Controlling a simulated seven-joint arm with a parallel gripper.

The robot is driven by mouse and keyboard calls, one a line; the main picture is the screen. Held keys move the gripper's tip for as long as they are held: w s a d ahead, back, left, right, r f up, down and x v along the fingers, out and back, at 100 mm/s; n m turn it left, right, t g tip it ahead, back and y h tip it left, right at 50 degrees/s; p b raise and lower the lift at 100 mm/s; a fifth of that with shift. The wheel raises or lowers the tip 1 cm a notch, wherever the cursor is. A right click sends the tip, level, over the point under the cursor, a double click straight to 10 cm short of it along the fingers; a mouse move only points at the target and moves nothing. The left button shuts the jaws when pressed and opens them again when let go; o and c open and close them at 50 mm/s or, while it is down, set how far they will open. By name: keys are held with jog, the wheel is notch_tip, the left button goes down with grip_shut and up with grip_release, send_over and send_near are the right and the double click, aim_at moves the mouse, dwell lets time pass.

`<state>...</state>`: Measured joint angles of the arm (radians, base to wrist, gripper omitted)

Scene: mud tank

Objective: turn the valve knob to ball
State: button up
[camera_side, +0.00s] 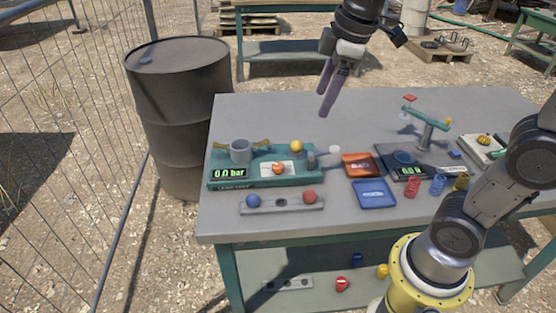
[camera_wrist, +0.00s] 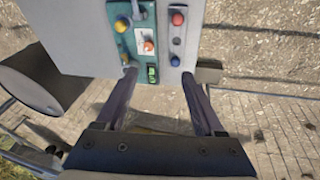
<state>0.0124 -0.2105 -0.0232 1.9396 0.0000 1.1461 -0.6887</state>
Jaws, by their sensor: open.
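The valve knob (camera_side: 278,168) is orange-red and sits on a white label plate in the green leak-test panel (camera_side: 222,186), near the table's front left. It also shows in the wrist view (camera_wrist: 148,46). Its pointer direction and the label's writing are too small to read. A yellow ball (camera_side: 296,146) sits at the panel's back right, and it shows in the wrist view (camera_wrist: 121,26). The panel's display (camera_side: 229,173) reads 0.0 bar. My gripper (camera_side: 326,105) is open and empty, high above the table, behind and right of the knob. It touches nothing.
A grey cup (camera_side: 240,151) with brass handles stands on the panel. A grey strip (camera_side: 281,203) with a blue and a red ball lies in front. An orange tray (camera_side: 361,167), a blue tray (camera_side: 375,201) and a scale (camera_side: 392,157) stand to the right. The table's back is clear.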

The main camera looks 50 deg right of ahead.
jog(key=w+f+n+g, duration=0.15)
jog(key=w+f, duration=0.25)
jog(key=w, duration=0.5)
jog(key=g, duration=0.2)
send_over(278, 165)
notch_tip(278, 165, down, 6)
notch_tip(278, 165, down, 14)
jog(key=shift+r, duration=0.2)
grip_shut()
